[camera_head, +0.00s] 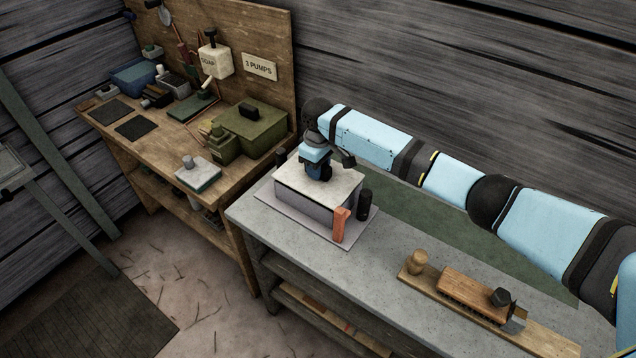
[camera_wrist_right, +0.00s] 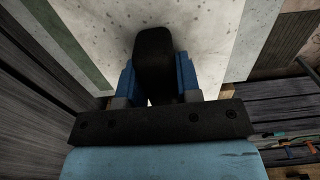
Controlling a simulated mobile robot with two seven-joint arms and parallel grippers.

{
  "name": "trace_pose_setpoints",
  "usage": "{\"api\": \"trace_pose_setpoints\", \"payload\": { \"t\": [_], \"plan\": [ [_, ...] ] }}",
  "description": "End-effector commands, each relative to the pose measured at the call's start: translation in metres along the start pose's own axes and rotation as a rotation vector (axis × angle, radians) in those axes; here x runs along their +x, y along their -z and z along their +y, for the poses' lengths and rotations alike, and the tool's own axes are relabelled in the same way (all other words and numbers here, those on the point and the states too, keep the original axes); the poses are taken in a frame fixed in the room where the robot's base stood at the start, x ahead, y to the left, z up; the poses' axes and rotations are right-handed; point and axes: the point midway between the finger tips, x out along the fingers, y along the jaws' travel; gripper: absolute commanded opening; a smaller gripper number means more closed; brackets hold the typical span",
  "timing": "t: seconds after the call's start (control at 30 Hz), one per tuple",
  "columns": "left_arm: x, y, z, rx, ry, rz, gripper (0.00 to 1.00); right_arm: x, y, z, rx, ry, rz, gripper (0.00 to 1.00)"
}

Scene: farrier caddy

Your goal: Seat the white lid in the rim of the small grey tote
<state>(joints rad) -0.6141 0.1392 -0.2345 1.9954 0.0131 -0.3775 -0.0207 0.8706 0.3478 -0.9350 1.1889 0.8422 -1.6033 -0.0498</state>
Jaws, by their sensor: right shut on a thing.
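The white lid (camera_head: 335,178) is a flat, speckled off-white plate lying level over the top of the small grey tote (camera_head: 303,206). The tote stands on a pale board at the left end of the grey bench. My right gripper (camera_head: 317,172) comes down from above and is shut on the lid's black handle. In the right wrist view the black handle (camera_wrist_right: 154,55) sits between the blue fingers, with the speckled lid (camera_wrist_right: 215,35) behind it. I cannot tell whether the lid's edge is down inside the rim or just resting on it. My left gripper is not in view.
An orange piece (camera_head: 340,225) and a black cylinder (camera_head: 364,205) stand close by the tote's front right. A wooden board with a brush (camera_head: 472,293) lies along the bench's front. The wooden workbench (camera_head: 150,150) at left holds boxes and tools. The bench between is clear.

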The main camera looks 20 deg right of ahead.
Motion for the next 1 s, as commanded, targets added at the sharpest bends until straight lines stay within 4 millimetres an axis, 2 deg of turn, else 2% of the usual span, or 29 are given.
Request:
{"api": "trace_pose_setpoints", "payload": {
  "t": [1.0],
  "plan": [
    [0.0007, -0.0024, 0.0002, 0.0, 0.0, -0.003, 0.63, 0.0091, 0.0005, -0.0001, 0.0, 0.0, 0.001, 0.0]
  ]
}}
